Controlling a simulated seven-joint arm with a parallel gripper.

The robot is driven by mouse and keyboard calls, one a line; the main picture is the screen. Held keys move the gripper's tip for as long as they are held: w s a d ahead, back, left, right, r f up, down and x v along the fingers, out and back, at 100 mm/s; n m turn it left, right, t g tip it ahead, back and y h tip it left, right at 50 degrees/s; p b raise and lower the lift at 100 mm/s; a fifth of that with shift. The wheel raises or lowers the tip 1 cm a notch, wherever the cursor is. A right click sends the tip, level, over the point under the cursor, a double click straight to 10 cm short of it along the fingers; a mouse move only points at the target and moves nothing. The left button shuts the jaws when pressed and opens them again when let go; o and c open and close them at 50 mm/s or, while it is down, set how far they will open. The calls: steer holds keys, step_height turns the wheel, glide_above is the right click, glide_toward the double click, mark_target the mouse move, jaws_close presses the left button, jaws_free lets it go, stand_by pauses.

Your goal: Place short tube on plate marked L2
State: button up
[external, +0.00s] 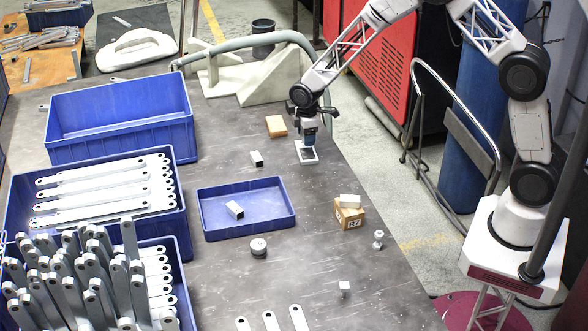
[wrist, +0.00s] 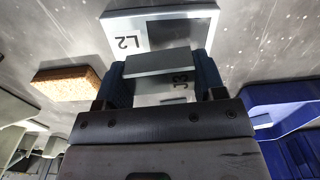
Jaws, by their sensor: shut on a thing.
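The plate marked L2 (wrist: 125,28) is a pale rectangle with a dark central area, lying flat on the table. In the external view the plate (external: 302,160) is directly below my gripper (external: 309,134). In the wrist view my gripper (wrist: 161,82) is shut on a light grey square-sided piece marked J3 (wrist: 157,64), which looks like the short tube. The piece overlaps the near edge of the plate in this view. I cannot tell whether it touches the plate. My gripper largely hides the held piece in the external view.
An orange-brown block (external: 277,126) lies left of the plate. A small tube (external: 257,159) stands nearby, and another (external: 235,210) lies in a shallow blue tray (external: 222,234). A block marked R2 (external: 347,217) carries a white piece. The table right of the plate is clear.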

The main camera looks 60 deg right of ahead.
mark_target(306, 150)
steer(key=shift+f, duration=1.75)
steer(key=shift+f, duration=0.1)
steer(key=o, duration=0.9)
steer(key=shift+o, duration=0.2)
step_height(306, 150, up, 12)
steer(key=shift+r, duration=0.1)
